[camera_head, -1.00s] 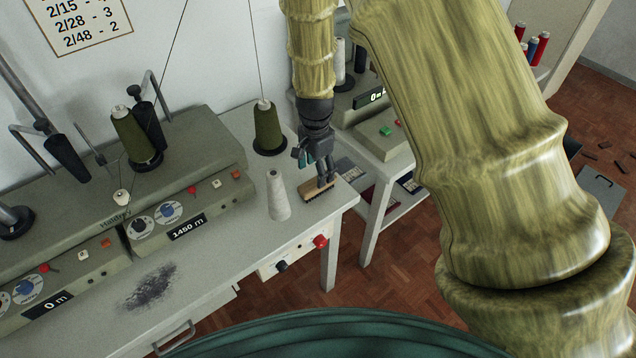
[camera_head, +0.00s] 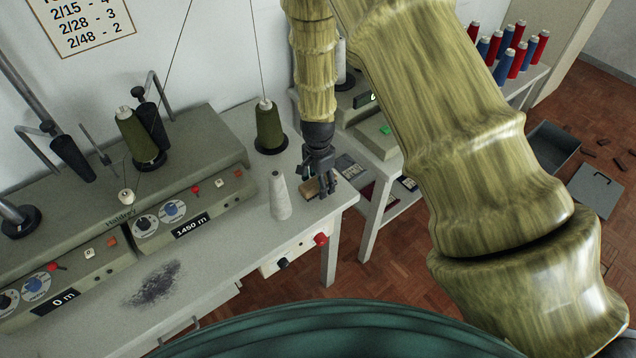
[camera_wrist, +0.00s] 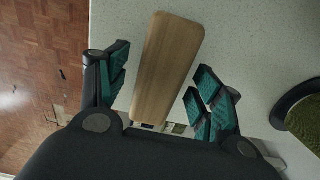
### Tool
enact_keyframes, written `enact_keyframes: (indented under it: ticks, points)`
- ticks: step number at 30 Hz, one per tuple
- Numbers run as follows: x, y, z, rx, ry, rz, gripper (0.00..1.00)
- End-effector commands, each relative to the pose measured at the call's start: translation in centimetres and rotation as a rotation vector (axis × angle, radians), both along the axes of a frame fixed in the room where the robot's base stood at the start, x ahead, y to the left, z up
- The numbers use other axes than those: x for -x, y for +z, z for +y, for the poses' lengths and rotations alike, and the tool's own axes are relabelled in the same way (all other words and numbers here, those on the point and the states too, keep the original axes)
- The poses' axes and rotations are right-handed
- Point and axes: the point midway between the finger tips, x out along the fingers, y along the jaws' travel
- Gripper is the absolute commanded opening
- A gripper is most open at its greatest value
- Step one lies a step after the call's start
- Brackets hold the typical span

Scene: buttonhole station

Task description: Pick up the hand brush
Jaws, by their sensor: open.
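The hand brush (camera_wrist: 168,65) shows in the wrist view as a long wooden back lying on the pale table, between the two teal-padded fingers. In the head view the brush (camera_head: 312,188) lies near the table's right end, partly hidden by my gripper (camera_head: 321,187). In the wrist view my gripper (camera_wrist: 158,85) is open, with one finger on each side of the wood. A gap shows between each finger and the brush.
A white thread cone (camera_head: 280,196) stands just left of the brush. A green cone (camera_head: 269,128) stands behind on a dark base. The winding machine (camera_head: 180,205) fills the table's left part. A second table (camera_head: 385,165) stands to the right across a gap.

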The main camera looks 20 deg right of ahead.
Motion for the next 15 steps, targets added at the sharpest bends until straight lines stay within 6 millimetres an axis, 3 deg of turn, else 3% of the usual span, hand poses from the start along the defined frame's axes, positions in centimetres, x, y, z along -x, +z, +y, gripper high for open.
enact_keyframes:
  ticks: [9,15]
  points:
    - [-0.01,-0.25,0.0,0.0,0.0,-0.001,0.64]
    - [0.0,-0.24,0.0,0.0,0.0,0.0,0.28]
